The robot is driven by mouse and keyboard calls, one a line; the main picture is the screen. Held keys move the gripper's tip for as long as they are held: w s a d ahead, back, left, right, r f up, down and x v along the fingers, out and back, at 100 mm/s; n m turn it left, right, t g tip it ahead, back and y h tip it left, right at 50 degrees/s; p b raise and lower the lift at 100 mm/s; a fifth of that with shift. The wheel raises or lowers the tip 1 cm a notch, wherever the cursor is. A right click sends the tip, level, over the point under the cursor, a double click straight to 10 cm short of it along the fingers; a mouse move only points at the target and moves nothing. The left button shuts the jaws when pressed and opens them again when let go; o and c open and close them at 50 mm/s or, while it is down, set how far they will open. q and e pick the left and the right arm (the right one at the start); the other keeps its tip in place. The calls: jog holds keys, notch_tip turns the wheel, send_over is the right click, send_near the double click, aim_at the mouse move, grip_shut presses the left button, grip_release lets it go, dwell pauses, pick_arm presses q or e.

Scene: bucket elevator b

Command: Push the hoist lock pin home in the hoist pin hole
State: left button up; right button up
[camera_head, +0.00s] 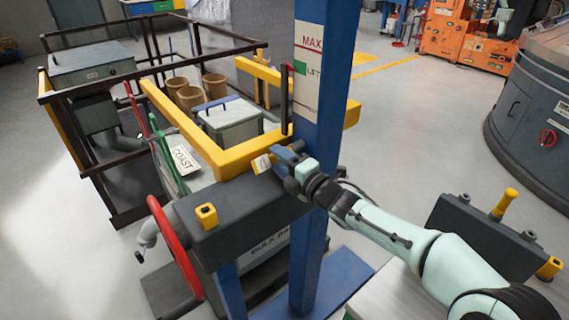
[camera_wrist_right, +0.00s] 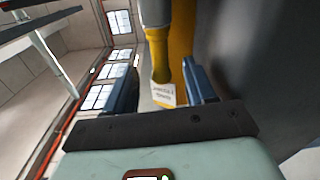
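My right gripper (camera_head: 276,156) is at the yellow hoist frame beside the blue post. A yellow part with a white tag (camera_head: 262,164), seemingly the hoist lock pin, is just left of the fingertips. In the right wrist view a yellow handle (camera_wrist_right: 160,66) with a tag lies between the blue fingers of the right gripper (camera_wrist_right: 162,85). The fingers look apart, with gaps on both sides of the handle. The handle meets a grey collar (camera_wrist_right: 155,12) at its far end. The pin hole itself cannot be made out. My left gripper is out of view.
The blue post (camera_head: 318,120) stands close beside my right gripper. A dark beam (camera_head: 240,205) carries a yellow square socket (camera_head: 206,215). A red handwheel (camera_head: 172,250) is at its left end. A dark block with a yellow handle (camera_head: 505,203) is at the right.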

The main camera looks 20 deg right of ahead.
jog(key=shift+s+d, duration=0.3)
jog(key=shift+s, duration=0.3)
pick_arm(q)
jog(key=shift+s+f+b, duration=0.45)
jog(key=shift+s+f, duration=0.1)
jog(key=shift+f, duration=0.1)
pick_arm(e)
jog(key=v, duration=1.2)
